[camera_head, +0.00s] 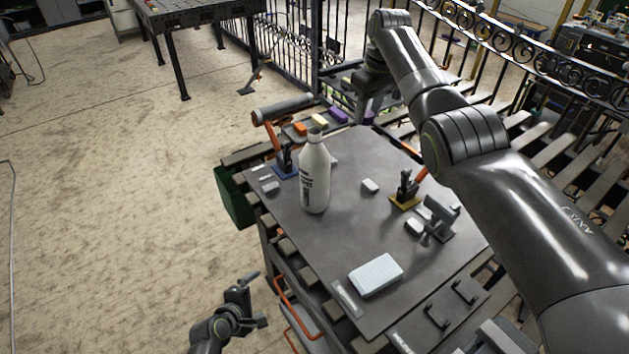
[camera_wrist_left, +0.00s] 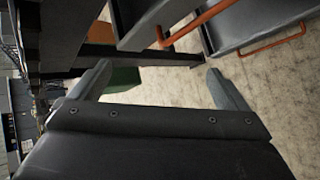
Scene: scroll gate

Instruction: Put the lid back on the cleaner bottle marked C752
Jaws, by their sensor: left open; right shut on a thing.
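A white cleaner bottle (camera_head: 315,180) with dark print stands upright on the dark tabletop (camera_head: 335,245). Its mark is too small to read, and no lid is visible on its narrow neck. My right gripper (camera_head: 366,112) points down beyond the bottle, near the table's far edge. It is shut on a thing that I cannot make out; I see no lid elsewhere. My left gripper (camera_head: 259,299) is open and empty, low beside the table's near left side. Its two spread fingers also show in the left wrist view (camera_wrist_left: 162,78).
A pale block (camera_head: 375,275) lies at the front of the tabletop. Small clamps with blue (camera_head: 284,165) and yellow (camera_head: 405,198) bases stand on it. A green bin (camera_head: 234,197) hangs at the left side. Orange handles (camera_head: 297,310) stick out near my left gripper.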

